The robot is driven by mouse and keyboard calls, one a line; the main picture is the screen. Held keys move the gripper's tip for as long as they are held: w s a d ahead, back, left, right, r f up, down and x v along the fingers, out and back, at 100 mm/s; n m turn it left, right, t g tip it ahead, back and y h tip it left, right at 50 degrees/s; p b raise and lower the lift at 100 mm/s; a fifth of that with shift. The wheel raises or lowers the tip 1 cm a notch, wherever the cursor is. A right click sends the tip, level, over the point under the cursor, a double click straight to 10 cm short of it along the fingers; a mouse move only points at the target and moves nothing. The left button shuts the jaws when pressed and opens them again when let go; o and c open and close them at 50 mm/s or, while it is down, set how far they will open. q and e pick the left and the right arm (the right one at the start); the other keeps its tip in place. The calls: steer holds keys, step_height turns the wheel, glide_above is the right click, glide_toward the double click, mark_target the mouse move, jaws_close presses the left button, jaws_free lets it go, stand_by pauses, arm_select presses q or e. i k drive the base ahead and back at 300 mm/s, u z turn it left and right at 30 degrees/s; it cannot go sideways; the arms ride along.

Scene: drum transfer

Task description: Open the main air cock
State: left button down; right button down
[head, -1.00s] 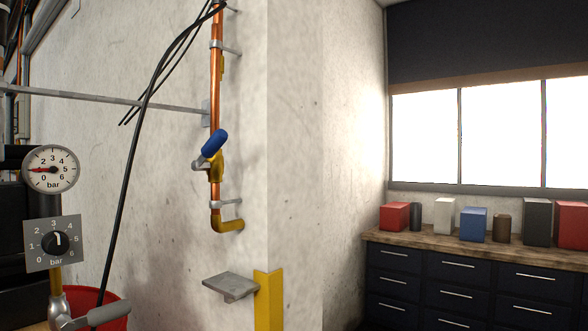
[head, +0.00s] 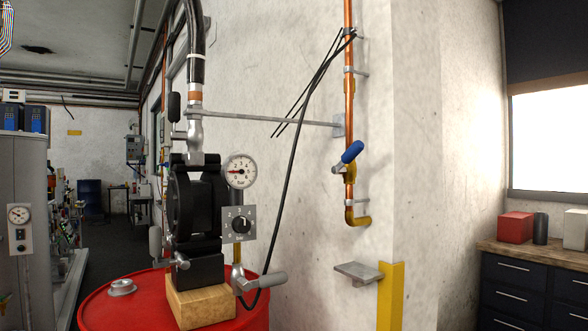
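A brass cock with a blue lever (head: 352,152) sits on a vertical copper pipe (head: 348,60) on the white wall. The blue lever is tilted, rising to the right, at an angle to the pipe. A second cock with a grey lever (head: 268,280) sits below the pressure regulator (head: 239,224) on the pump, its lever lying nearly level. No label shows which is the main air cock. The round bar gauge (head: 239,171) has its red needle pointing left, near the low end. Neither gripper is in view.
A black pump (head: 195,210) stands on a wooden block (head: 200,303) on a red drum (head: 110,309). A black hose (head: 289,170) hangs before the wall. A small grey shelf (head: 358,271) and a yellow corner guard (head: 391,296) jut out below the blue-levered cock.

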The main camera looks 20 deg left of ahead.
mark_target(358, 147)
steer(key=u, duration=0.65)
steer(key=i, duration=0.75)
steer(key=u, duration=0.25)
